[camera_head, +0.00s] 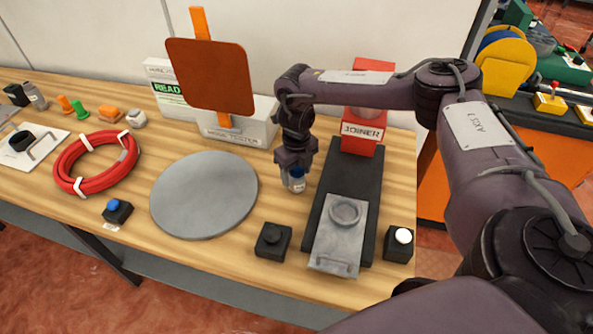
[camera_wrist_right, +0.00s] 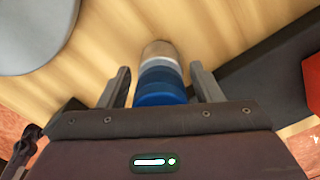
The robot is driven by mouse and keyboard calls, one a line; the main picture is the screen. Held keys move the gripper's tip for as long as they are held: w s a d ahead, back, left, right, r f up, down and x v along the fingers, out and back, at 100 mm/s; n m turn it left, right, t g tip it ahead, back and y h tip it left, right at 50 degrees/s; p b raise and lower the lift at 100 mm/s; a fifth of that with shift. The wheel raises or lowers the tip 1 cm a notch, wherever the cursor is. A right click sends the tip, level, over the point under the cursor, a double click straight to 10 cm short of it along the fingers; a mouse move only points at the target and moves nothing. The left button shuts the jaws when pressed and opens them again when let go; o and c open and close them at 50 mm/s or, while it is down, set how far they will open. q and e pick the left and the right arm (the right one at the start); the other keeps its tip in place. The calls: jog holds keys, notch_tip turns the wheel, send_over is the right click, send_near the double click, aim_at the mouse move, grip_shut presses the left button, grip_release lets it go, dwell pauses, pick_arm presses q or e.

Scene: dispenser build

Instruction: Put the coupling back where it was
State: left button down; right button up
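The coupling appears to be the small blue and silver cylinder (camera_head: 297,180) on the wooden table, between the round grey plate and the dark base of the red machine. My right gripper (camera_head: 291,172) is directly over it and partly hides it. In the right wrist view the coupling (camera_wrist_right: 160,80) shows blue bands near me and a metal end farther off. It lies between the two fingers of my right gripper (camera_wrist_right: 160,88), with a narrow gap showing on each side, so the gripper looks open around it. My left gripper is not in view.
A grey round plate (camera_head: 204,196) lies left of the coupling. The red machine (camera_head: 363,132) with its dark base (camera_head: 335,190) stands right. A black button box (camera_head: 273,241) is in front. An orange panel (camera_head: 210,76) rises behind. A red hose coil (camera_head: 70,181) lies far left.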

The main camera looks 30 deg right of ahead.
jog(key=shift+o, duration=0.2)
jog(key=shift+r, duration=0.15)
notch_tip(320, 180, up, 7)
jog(key=shift+r+b, duration=0.15)
jog(key=shift+b, duration=0.45)
notch_tip(320, 180, up, 5)
jog(key=shift+f+p, duration=0.1)
jog(key=shift+p, duration=0.75)
